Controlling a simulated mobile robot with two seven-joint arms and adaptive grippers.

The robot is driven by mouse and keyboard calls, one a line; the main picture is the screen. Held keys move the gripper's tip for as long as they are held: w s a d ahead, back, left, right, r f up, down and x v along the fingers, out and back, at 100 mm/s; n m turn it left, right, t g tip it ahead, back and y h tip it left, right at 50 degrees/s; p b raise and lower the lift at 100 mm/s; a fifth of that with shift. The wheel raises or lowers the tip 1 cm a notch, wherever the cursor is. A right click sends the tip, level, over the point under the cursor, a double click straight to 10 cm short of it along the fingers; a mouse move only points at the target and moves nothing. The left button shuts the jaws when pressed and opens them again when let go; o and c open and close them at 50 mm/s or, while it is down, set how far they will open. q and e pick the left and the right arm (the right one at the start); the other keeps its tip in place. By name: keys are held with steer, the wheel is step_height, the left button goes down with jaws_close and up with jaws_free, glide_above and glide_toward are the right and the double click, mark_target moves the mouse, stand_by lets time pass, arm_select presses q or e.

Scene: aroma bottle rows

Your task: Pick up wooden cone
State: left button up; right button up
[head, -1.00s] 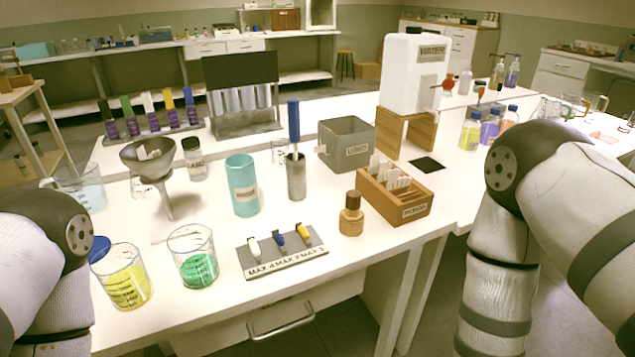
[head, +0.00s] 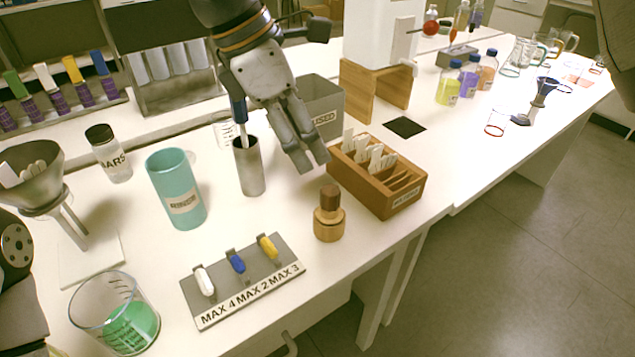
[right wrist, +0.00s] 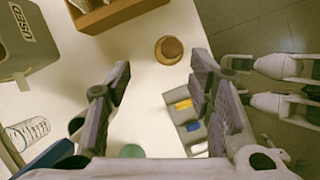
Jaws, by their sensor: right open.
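The wooden cone (head: 329,220), a small round wooden piece with a darker brown top, stands upright on the white table in front of the wooden box. In the right wrist view the wooden cone (right wrist: 169,49) shows from above, apart from the fingers and beyond their tips. My right gripper (head: 312,162) is open and empty, above the table behind the cone and near the box's left end. Its two spread fingers (right wrist: 160,62) also show in the right wrist view.
The wooden box of cards (head: 380,192) stands right behind the cone. A labelled rack (head: 215,314) with three coloured pieces is in front left. A metal cylinder (head: 250,175), teal cup (head: 176,190) and grey bin (head: 322,100) stand nearby. The table edge is close in front.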

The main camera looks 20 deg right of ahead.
mark_target(327, 190)
steer(key=x, duration=0.3)
steer(key=s+x, duration=0.1)
steer(key=x, duration=0.6)
steer(key=shift+s+a+f, duration=0.15)
steer(key=shift+s+f, duration=0.2)
steer(key=shift+f, duration=0.1)
jaws_close()
